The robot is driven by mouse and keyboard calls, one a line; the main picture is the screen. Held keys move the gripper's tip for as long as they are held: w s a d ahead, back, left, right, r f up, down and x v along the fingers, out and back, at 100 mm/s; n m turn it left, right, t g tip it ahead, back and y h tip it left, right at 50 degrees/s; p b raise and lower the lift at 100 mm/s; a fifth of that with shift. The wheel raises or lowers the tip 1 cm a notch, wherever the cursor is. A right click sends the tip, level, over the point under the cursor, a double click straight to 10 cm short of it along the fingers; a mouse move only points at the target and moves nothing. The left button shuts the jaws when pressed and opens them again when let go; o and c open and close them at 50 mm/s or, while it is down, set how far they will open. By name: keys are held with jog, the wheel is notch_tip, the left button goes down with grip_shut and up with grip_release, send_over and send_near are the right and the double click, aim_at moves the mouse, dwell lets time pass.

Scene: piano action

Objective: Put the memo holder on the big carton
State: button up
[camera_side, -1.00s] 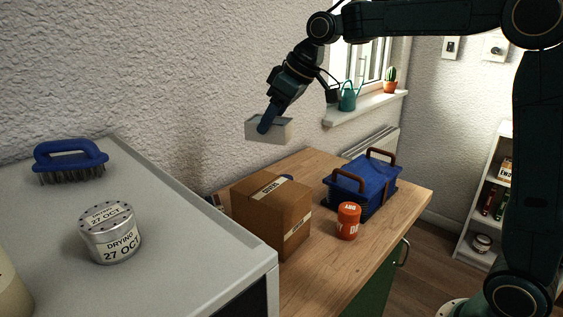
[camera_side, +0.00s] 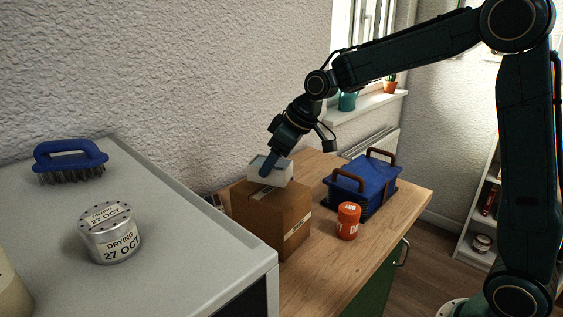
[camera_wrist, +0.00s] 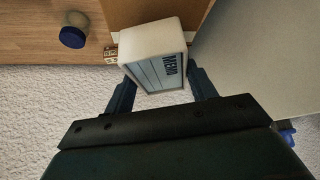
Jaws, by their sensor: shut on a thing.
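The memo holder (camera_side: 271,170) is a small white box with a pale blue-grey face. In the wrist view the memo holder (camera_wrist: 153,52) shows the word MEMO and sits between my two fingers. My gripper (camera_side: 267,172) is shut on it, pointing down. The big carton (camera_side: 262,214) is a brown cardboard box on the wooden table. The memo holder is over the carton's top, at or very near it; I cannot tell whether they touch. In the wrist view part of the carton (camera_wrist: 125,12) shows behind the memo holder.
A blue basket (camera_side: 365,187) with brown handles and an orange tin (camera_side: 348,221) stand right of the carton on the wooden table (camera_side: 325,258). A grey cabinet top (camera_side: 180,235) at left holds a blue brush (camera_side: 70,158) and a round silver tin (camera_side: 110,235). The textured wall is close behind.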

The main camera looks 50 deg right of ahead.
jog(key=shift+f, duration=1.2)
jog(key=shift+f, duration=0.15)
jog(key=o, duration=1.1)
jog(key=shift+c, duration=0.2)
jog(key=shift+r, duration=0.2)
jog(key=v, duration=1.2)
